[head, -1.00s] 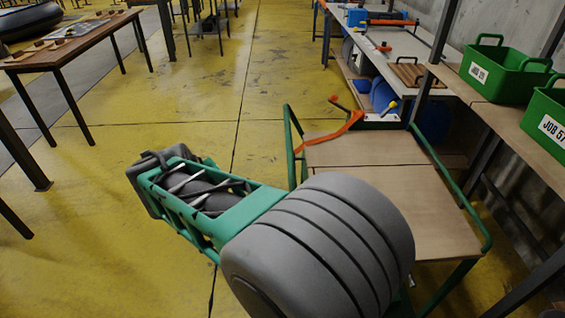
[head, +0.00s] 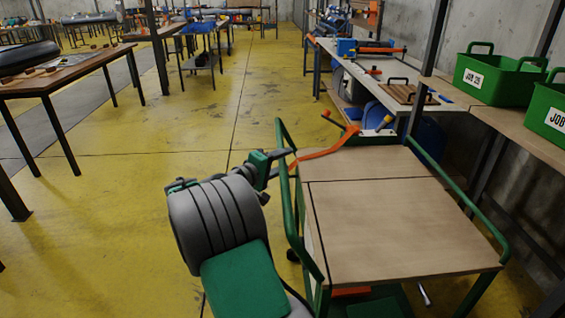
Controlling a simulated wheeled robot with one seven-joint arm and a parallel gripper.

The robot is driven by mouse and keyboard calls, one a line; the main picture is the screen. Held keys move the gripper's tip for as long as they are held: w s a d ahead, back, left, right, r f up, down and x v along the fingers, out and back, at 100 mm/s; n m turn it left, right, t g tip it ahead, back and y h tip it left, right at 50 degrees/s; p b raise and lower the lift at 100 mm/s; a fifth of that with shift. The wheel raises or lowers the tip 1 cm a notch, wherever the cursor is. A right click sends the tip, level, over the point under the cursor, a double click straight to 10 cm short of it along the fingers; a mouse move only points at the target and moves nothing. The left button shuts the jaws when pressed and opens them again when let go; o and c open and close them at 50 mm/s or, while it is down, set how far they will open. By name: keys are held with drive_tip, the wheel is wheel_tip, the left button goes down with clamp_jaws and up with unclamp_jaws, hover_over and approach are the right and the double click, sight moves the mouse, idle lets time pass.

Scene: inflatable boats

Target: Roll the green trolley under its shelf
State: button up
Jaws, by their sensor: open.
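The green trolley (head: 400,225) stands in front of me, with a pale wooden top and green tube rails along its left and right sides. My gripper (head: 277,163) is open at the far end of my arm, close to the trolley's left rail (head: 286,205). I cannot tell whether it touches the rail or is around it. An orange strap-like piece (head: 325,146) lies across the trolley's far left corner. A wooden shelf (head: 500,122) runs along the right wall and carries green crates. Whether this is the trolley's own shelf is unclear.
The green crates (head: 492,78) bear JOB labels. A workbench (head: 372,72) with clamps stands behind the trolley, with blue drums (head: 378,115) below it. Dark posts hold up the shelf. A wooden table (head: 75,75) is at the left. The yellow floor (head: 120,220) between is open.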

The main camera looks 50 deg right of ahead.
drive_tip(key=shift+c, duration=0.3)
clamp_jaws()
idle(1.1)
